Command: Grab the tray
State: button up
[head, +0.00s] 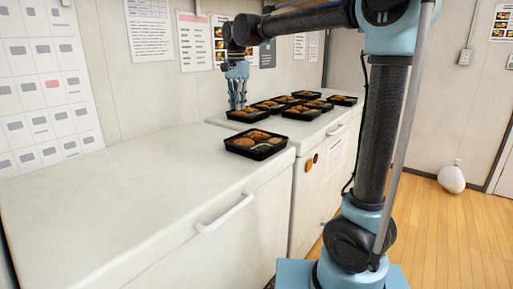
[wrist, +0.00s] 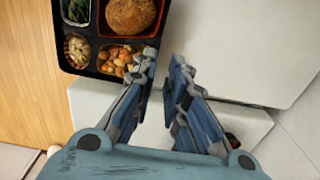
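One black compartmented food tray (head: 232,148) sits apart near the right end of the nearer white cabinet top. Several similar trays (head: 303,117) stand grouped on the cabinet top behind it. My gripper (head: 237,107) points down beside the left side of that group, just behind its nearest tray. In the wrist view, my gripper (wrist: 164,62) is open, with a clear gap and nothing between its fingers. A tray (wrist: 97,38) with a round brown patty, nuts and green beans lies at upper left; the left fingertip overlaps its corner. I cannot tell whether they touch.
The nearer cabinet top (head: 110,180) is bare left of the lone tray. A handle (head: 224,213) sticks out from its front. A papered wall (head: 165,100) rises behind the cabinets. Wooden floor (head: 450,225) lies to the right, with a white round object (head: 451,179) by the wall.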

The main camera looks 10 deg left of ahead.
notch_tip(320, 180, down, 12)
jog(key=shift+r, duration=0.15)
dwell(0.5)
grip_shut()
